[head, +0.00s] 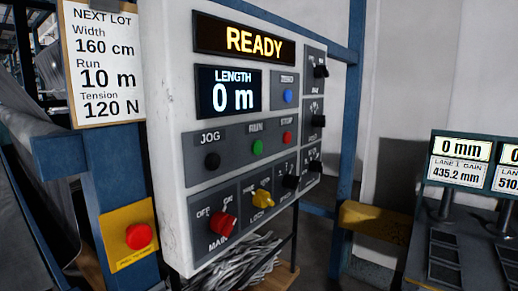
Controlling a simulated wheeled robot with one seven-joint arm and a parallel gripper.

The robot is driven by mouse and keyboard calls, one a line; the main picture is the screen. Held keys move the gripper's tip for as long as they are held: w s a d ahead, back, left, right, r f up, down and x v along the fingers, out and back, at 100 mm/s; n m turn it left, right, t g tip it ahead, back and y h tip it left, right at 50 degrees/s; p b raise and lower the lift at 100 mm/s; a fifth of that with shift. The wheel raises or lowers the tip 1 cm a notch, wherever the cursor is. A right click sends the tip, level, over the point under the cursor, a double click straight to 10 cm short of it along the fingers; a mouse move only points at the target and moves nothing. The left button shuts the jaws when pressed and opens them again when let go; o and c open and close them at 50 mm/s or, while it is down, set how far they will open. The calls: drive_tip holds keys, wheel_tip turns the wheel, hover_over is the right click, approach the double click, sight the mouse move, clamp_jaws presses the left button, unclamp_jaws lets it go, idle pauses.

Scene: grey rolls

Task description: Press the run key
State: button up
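The control panel (165,110) is a white box facing me at an angle in the middle of the head view. Its green key (257,147) sits between the black JOG key (212,160) and the red STOP key (287,138). The small label above the green key is blurred but looks like RUN. The upper display (253,40) reads READY. The length display (228,92) reads 0 m. My gripper is not in view.
A red MAIN rotary switch (222,223), a yellow switch (264,198) and several black knobs are on the panel. A red button on a yellow plate (125,255) stands at lower left. The NEXT LOT card (105,62) hangs left. Lane displays (460,160) stand at right.

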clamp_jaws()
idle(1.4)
